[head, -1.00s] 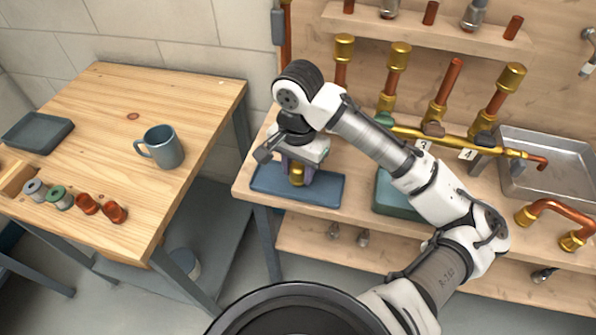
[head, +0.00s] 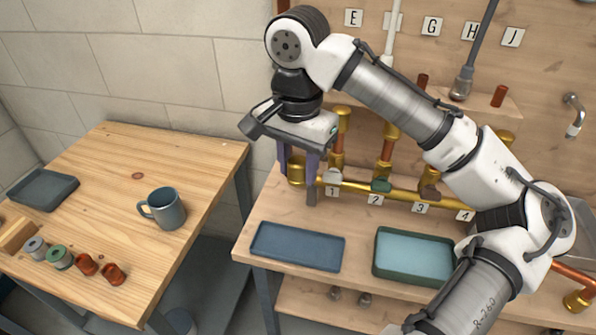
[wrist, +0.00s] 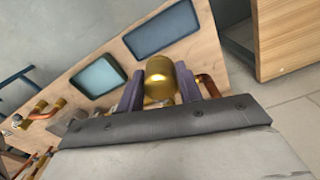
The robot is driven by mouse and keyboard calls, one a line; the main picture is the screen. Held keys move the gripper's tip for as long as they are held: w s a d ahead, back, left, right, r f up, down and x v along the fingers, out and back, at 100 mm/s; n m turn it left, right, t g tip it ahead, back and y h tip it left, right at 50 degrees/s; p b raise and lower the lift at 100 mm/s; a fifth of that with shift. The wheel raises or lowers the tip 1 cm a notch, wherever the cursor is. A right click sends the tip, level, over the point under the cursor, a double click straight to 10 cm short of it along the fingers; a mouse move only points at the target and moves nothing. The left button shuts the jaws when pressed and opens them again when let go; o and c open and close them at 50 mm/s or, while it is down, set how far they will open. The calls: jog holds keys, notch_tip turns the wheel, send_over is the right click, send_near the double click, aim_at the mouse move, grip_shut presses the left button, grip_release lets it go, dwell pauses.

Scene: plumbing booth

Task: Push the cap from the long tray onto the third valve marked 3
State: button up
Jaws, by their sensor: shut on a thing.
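My gripper (head: 298,182) is shut on a brass cap (head: 295,170), held above the bench at the left end of the pipe row. In the wrist view the cap (wrist: 160,78) sits between both fingers. The long blue tray (head: 297,247) lies empty below on the bench. The label 3 (head: 420,208) is on the bench front of the row, with a brown valve handle (head: 430,192) just above it. The upper part of the third pipe is hidden behind my arm.
Pipe 1 carries a brass top (head: 342,110) close to the right of my gripper. A brass manifold (head: 375,188) runs along the row. A green tray (head: 415,255) sits on the bench. A wooden table (head: 100,190) with a mug (head: 164,208) stands left.

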aim_at(299, 159)
jog(key=shift+r+p, duration=1.95)
jog(key=shift+r, duration=0.05)
jog(key=shift+d, duration=0.1)
